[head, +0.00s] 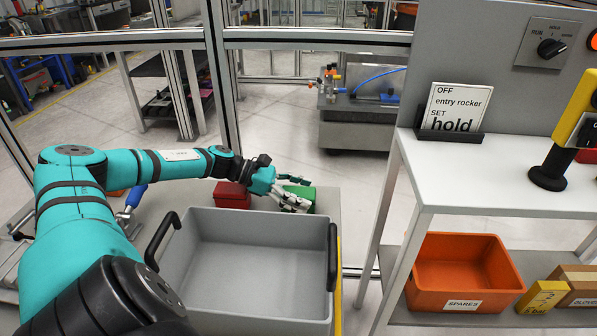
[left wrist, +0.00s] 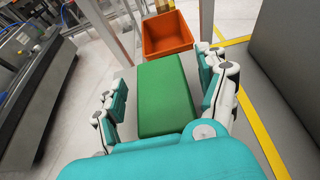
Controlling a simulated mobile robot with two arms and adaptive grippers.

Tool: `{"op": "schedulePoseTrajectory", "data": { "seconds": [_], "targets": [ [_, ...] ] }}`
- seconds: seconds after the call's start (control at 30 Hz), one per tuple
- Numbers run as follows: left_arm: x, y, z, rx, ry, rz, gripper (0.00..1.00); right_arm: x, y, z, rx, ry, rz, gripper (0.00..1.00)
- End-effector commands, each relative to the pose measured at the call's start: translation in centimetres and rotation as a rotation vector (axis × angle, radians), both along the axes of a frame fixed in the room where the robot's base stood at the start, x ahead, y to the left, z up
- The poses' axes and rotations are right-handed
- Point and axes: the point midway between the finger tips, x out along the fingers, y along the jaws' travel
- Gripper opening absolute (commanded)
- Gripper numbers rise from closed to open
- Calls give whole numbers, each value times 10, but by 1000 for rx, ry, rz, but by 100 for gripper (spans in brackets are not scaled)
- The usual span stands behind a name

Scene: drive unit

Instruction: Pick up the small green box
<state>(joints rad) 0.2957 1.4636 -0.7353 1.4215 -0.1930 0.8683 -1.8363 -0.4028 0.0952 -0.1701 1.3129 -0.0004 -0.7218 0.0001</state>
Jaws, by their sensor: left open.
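The small green box (head: 302,194) stands on the grey surface behind the grey tote, partly hidden by my left gripper in the head view. In the left wrist view the green box (left wrist: 164,95) lies between the two fingers, filling much of the gap. My left gripper (head: 297,196) reaches in from the left and is open around the box. In the left wrist view (left wrist: 160,98) a gap shows beside the left finger; whether the right finger touches the box I cannot tell. My right gripper is in neither view.
A red box (head: 232,195) sits left of the green box. A large empty grey tote (head: 245,216) with black handles stands in front. To the right, a white table (head: 500,170) has a sign and an orange spares bin (head: 418,290) on its lower shelf.

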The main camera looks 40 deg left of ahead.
Motion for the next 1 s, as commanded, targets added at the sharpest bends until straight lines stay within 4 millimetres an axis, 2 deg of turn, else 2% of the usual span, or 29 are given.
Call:
{"op": "schedulePoseTrajectory", "data": {
  "seconds": [0.33,0.87,1.0],
  "targets": [
    [5,-6,-3,1,1,0,74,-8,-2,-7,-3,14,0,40],
    [5,-6,-3,1,1,0,5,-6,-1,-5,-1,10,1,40],
    [5,-6,-2,0,-1,0,5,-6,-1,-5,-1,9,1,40]
  ]
}}
